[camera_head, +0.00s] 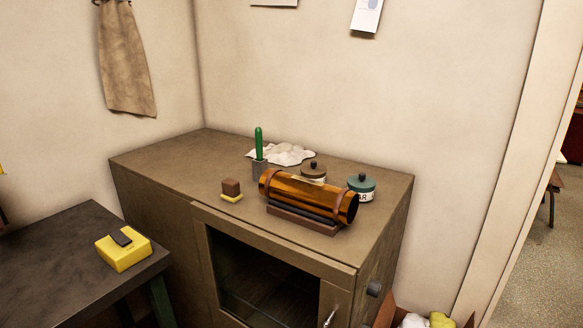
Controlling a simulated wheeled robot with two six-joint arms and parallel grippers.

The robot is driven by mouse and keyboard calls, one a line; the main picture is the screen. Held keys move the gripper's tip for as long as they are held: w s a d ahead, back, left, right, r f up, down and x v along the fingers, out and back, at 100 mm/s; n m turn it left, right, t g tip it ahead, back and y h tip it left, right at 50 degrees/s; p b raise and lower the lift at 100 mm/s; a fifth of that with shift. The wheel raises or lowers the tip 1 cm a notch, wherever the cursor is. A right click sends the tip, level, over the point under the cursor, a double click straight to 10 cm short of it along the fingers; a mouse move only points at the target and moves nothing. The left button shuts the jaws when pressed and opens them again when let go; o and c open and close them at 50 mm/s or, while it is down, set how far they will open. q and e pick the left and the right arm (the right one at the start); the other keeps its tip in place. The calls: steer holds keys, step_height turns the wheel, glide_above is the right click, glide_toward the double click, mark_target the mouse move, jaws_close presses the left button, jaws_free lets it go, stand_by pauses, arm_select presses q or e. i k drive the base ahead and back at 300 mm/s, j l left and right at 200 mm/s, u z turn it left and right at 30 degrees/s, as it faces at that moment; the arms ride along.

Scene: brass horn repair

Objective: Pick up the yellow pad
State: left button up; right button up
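A small brown block with a thin yellow pad (232,198) as its bottom layer sits on top of the brown cabinet, left of the brass tube. A larger yellow block (122,255) with a small dark piece on top lies on the dark table at the lower left. I cannot tell from this view which of the two yellow things is the task's pad. Neither of my grippers is in view.
An amber brass tube (300,195) lies on a dark cradle on the cabinet (150,165). The cabinet top's left part is clear. The dark table (55,245) has free room.

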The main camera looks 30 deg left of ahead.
mark_target(231, 188)
steer(key=i+j, duration=0.15)
steer(key=j, duration=0.2)
steer(key=i+j, duration=0.15)
steer(key=j, duration=0.25)
steer(key=i+j, duration=0.15)
steer(key=j, duration=0.2)
steer(key=i+j, duration=0.15)
steer(key=j, duration=0.2)
steer(key=i+j, duration=0.15)
steer(key=j, duration=0.25)
steer(key=l, duration=0.45)
